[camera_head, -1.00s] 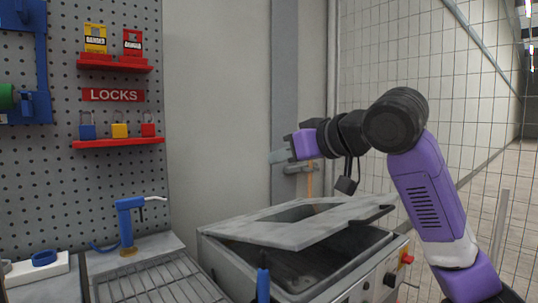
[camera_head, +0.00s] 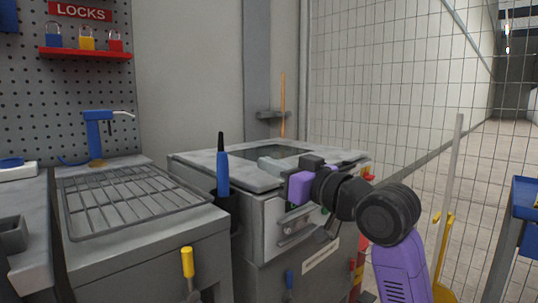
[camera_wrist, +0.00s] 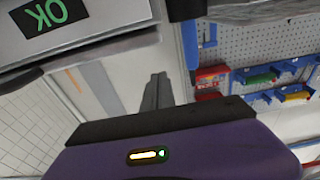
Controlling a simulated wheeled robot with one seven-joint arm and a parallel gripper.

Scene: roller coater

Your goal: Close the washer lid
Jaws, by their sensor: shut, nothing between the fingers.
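The washer (camera_head: 262,232) is a grey cabinet in the middle of the head view. Its grey lid (camera_head: 208,160), with a rectangular window, lies about flat over the top, with no clear gap along the visible edge. My gripper (camera_head: 262,184) is at the washer's front top edge, beside the lid's front right part, fingers pointing left. It is shut and empty. My gripper and arm hide part of the front edge, and I cannot tell whether the fingers touch the lid. In the wrist view the dark fingers (camera_wrist: 156,92) stand above the purple gripper body.
A blue-handled tool (camera_head: 222,165) stands at the washer's left front corner. A wire-rack bench (camera_head: 135,198) with a blue tap (camera_head: 98,135) is at left. A mesh fence (camera_head: 400,85) stands behind at right. A panel reading OK (camera_wrist: 50,12) shows in the wrist view.

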